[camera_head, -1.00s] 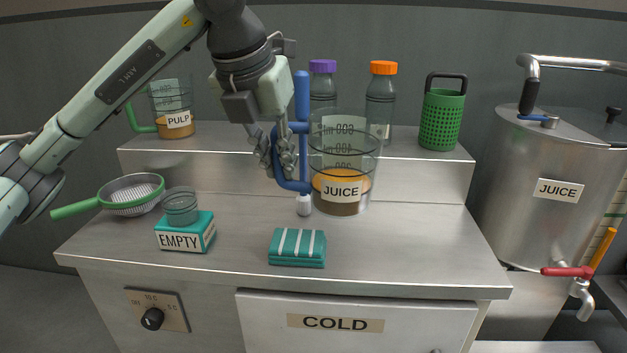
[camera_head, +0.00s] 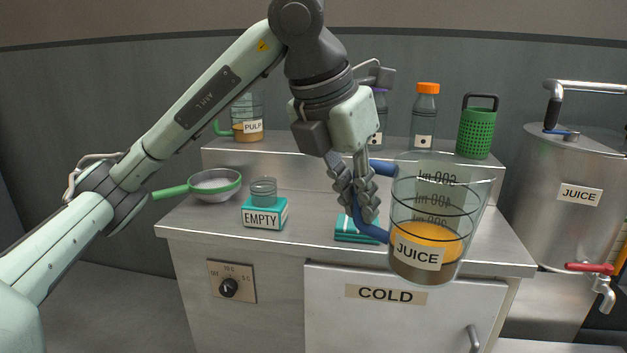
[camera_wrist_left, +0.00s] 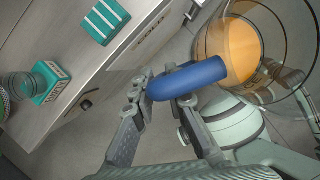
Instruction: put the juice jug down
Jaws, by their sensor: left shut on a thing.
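The juice jug (camera_head: 437,222) is a clear measuring jug with a blue handle, a JUICE label and orange liquid low inside. It is held in the air in front of the counter's front edge and looks about upright. My left gripper (camera_head: 358,197) is shut on the blue handle, to the left of the jug. In the left wrist view the fingers (camera_wrist_left: 165,92) close around the blue handle, with the jug (camera_wrist_left: 243,50) at the upper right. My right gripper is not in view.
A raised shelf behind holds the PULP jug (camera_head: 247,112), bottles and a green basket (camera_head: 478,130). A steel JUICE tank (camera_head: 580,190) stands right.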

